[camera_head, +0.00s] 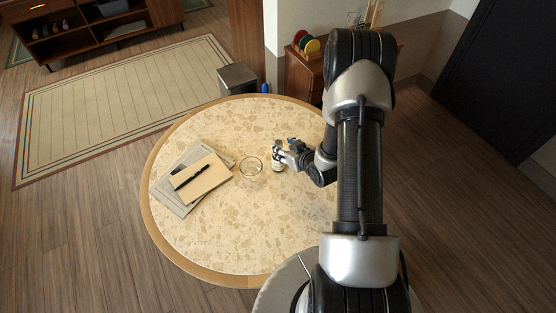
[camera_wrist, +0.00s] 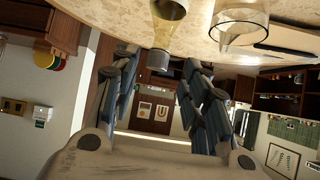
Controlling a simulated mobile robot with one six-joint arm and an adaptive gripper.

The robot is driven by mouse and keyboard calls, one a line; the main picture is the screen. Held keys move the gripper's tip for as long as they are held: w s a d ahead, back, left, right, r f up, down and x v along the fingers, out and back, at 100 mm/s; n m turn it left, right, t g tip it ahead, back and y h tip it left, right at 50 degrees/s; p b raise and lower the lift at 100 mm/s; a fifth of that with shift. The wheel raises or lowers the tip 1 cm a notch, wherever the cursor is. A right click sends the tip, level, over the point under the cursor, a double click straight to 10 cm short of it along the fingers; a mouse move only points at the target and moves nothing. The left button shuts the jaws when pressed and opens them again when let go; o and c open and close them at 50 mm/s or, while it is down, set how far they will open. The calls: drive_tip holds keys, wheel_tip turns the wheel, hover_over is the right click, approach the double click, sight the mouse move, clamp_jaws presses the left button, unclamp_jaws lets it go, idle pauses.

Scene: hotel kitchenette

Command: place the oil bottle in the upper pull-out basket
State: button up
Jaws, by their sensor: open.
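A small bottle with yellowish contents and a dark cap, which looks like the oil bottle (camera_head: 278,165), stands on the round table (camera_head: 240,235). My gripper (camera_head: 284,153) is right at it in the head view and partly covers it. In the wrist view, which is turned upside down, the bottle (camera_wrist: 167,28) hangs from the top with its neck and cap between the two spread fingertips (camera_wrist: 158,62). The fingers are open, with gaps visible beside the cap. I cannot tell how deep the bottle is between them. No pull-out basket is recognisable in either view.
A clear glass (camera_head: 251,167) stands close left of the bottle. A notebook (camera_head: 203,178) with a black pen lies on papers further left. The table's front is clear. A bin (camera_head: 238,79) and wooden cabinet (camera_head: 304,72) stand behind.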

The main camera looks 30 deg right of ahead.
sight(280, 146)
drive_tip(key=x, duration=0.5)
drive_tip(key=shift+w+f+b, duration=0.15)
drive_tip(key=shift+b, duration=0.2)
drive_tip(key=b+x, duration=0.1)
drive_tip(key=x, duration=0.4)
drive_tip(key=shift+d+f, duration=0.1)
drive_tip(key=shift+f, duration=0.15)
clamp_jaws()
idle(0.4)
